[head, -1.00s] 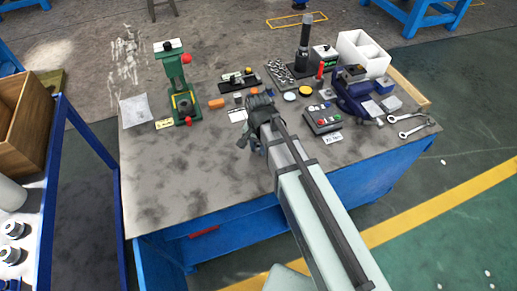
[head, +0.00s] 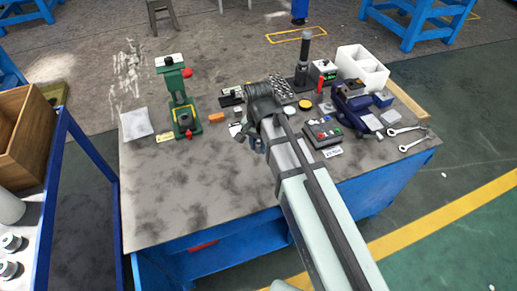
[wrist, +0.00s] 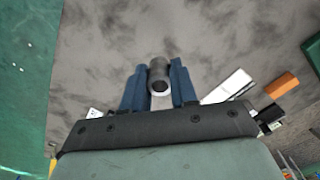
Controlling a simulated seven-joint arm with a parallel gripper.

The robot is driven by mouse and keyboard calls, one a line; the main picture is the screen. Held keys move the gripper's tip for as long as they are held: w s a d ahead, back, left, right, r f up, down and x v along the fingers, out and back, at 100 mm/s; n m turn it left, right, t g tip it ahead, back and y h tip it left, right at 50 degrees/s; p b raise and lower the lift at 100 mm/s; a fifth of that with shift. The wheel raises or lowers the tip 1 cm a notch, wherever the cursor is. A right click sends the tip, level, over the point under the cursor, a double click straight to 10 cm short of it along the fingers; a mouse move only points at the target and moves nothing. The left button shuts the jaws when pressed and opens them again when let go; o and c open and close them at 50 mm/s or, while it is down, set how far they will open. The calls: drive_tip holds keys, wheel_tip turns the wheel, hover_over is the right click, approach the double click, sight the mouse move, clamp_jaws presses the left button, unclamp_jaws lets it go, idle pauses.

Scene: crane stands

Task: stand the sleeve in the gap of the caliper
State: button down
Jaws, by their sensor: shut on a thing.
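A grey hollow sleeve (wrist: 159,76) sits between the blue fingers of my gripper (wrist: 158,80) in the wrist view, its round open end facing the camera. The gripper is shut on it. In the head view my gripper (head: 250,140) is over the middle of the workbench, and the sleeve cannot be made out there. I cannot pick out the caliper with certainty. A low dark fixture (head: 229,98) behind my wrist is partly covered by my arm and may be it.
The grey workbench (head: 165,205) is bare at front left. A green press (head: 180,100) stands left, an orange block (head: 216,117) near my gripper. A black button box (head: 322,133), blue vise (head: 352,108), white bin (head: 360,68) and wrenches (head: 405,135) crowd the right.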

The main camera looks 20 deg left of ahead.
drive_tip(key=shift+w+d+r, duration=0.3)
drive_tip(key=shift+w+r, duration=0.05)
drive_tip(key=shift+r, duration=0.05)
drive_tip(key=w+a+n, duration=0.2)
drive_tip(key=w+a, duration=0.5)
drive_tip(key=w, duration=0.4)
drive_tip(key=w+a+r+n, duration=0.1)
drive_tip(key=w+a, duration=0.5)
drive_tip(key=w, duration=0.4)
drive_tip(key=w+a+n, duration=0.2)
drive_tip(key=w+a, duration=0.5)
drive_tip(key=w, duration=0.4)
drive_tip(key=shift+f+n, duration=1)
drive_tip(key=shift+f, duration=1.4)
drive_tip(key=shift+f+n, duration=1)
drive_tip(key=shift+f, duration=1.4)
drive_tip(key=shift+f, duration=0.1)
drive_tip(key=c, duration=1.2)
unclamp_jaws()
drive_tip(key=shift+o, duration=0.2)
